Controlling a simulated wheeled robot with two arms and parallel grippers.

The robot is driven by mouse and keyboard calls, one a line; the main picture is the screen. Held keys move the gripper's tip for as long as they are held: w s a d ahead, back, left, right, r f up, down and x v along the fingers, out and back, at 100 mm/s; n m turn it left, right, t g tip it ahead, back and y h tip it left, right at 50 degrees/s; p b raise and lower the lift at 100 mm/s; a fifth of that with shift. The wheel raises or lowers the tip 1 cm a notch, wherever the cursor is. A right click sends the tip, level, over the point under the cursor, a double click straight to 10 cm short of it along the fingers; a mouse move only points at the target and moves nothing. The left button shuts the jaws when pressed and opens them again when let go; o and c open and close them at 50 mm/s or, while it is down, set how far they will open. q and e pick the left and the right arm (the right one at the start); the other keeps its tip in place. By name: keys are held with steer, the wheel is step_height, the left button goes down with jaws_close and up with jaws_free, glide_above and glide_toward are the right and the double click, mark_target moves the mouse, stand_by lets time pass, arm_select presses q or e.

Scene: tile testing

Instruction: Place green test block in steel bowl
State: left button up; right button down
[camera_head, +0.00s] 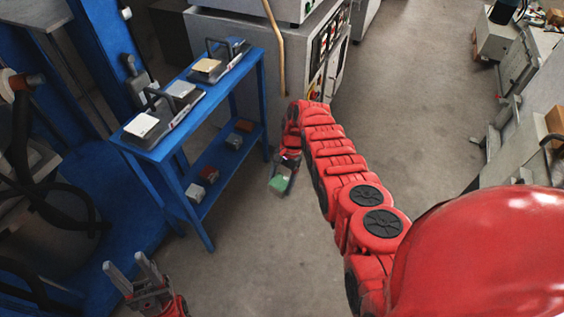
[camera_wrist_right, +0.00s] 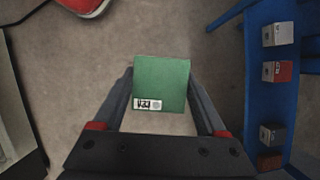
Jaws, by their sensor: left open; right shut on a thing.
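The green test block (camera_head: 279,184) is held in my right gripper (camera_head: 284,177), out over the floor to the right of the blue table. In the right wrist view the green block (camera_wrist_right: 162,82) sits between the two fingers, with a small white label on its lower left. My left gripper (camera_head: 143,276) is at the lower left of the head view, open and empty, with its fingers apart. I cannot make out a steel bowl in either view.
A blue table (camera_head: 180,150) carries testing devices with tiles on top. Its lower shelf holds several small blocks, also seen in the right wrist view, such as a red-sided one (camera_wrist_right: 277,71). A grey machine (camera_head: 318,60) stands behind. The floor at centre right is clear.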

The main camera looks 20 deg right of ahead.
mark_target(274, 185)
steer(key=r+n, duration=0.1)
steer(key=r, duration=0.1)
steer(key=a+r+n+h, duration=0.1)
steer(key=r+n, duration=0.1)
steer(key=a+r+n+g, duration=0.1)
steer(key=r+n, duration=0.1)
steer(key=shift+s+a+r, duration=0.15)
steer(key=shift+r, duration=0.1)
steer(key=shift+a+r+n+h, duration=0.35)
steer(key=shift+r+n+h, duration=0.05)
steer(key=shift+r+n, duration=0.1)
steer(key=shift+d+r+g, duration=0.1)
steer(key=shift+r+g, duration=0.05)
steer(key=shift+g, duration=0.15)
steer(key=shift+r+n, duration=0.35)
steer(key=shift+n, duration=0.05)
steer(key=shift+a+r+n+h, duration=0.3)
steer(key=shift+r+n, duration=0.2)
steer(key=shift+r, duration=0.25)
steer(key=shift+w+a+r+n+h, duration=0.15)
steer(key=shift+a+r+n+h, duration=0.2)
steer(key=shift+r+n, duration=0.5)
steer(key=shift+w+a+r+n+h, duration=0.15)
steer(key=shift+a+r+n, duration=0.25)
steer(key=shift+r+n, duration=0.45)
steer(key=shift+s+r+g+p, duration=0.1)
steer(key=shift+r+g+p, duration=0.2)
steer(key=shift+r+p, duration=0.15)
